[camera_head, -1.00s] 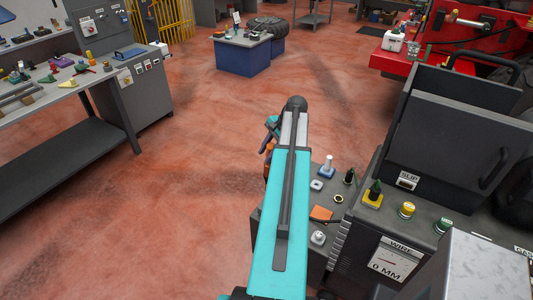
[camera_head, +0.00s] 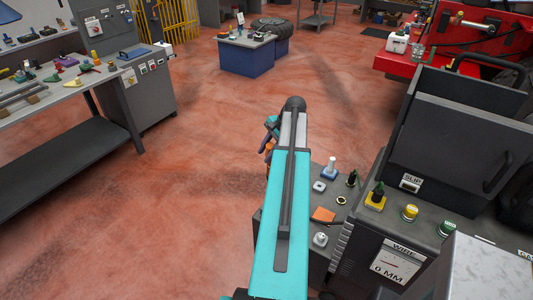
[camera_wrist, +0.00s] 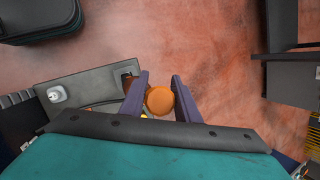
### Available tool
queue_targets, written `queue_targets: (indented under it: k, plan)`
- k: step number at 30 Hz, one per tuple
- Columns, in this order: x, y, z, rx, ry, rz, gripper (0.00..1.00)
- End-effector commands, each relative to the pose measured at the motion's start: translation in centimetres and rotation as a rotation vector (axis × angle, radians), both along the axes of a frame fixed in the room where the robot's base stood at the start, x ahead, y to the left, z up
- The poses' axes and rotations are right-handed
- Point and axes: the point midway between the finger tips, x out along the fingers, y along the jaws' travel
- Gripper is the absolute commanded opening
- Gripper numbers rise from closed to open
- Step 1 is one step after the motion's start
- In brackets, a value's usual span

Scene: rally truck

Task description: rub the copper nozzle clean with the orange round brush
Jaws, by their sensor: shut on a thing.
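My gripper (camera_wrist: 161,97) has its two dark purple fingers on either side of the orange round brush (camera_wrist: 160,100), which shows as a round orange end between them. In the head view my gripper lies beyond my turquoise arm, mostly hidden, and a bit of orange, likely the brush (camera_head: 268,150), shows beside it. I cannot clearly make out the copper nozzle. In the wrist view a small brown-orange part (camera_wrist: 132,88) shows just left of the left finger, at the grey bench corner; I cannot tell what it is.
The grey bench top (camera_head: 343,179) right of my arm carries a white post on a blue base (camera_head: 331,166), a brass ring (camera_head: 341,201), an orange pad (camera_head: 323,215) and a grey knob (camera_head: 320,239). The dark welder (camera_head: 450,130) stands further right. Red floor is open to the left.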

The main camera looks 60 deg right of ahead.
Motion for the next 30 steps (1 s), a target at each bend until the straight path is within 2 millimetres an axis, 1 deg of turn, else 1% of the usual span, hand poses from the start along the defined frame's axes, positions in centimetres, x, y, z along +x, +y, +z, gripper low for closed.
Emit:
queue_targets:
  k: [5, 21, 30]
  plan:
    - [-0.2, 0.0, 0.0, 0.000, 0.000, 0.000, 0.00]
    - [-1.8, 0.0, -0.1, 0.000, 0.000, -0.001, 0.00]
    - [-1.9, 0.0, -0.2, 0.001, 0.001, -0.001, 0.00]
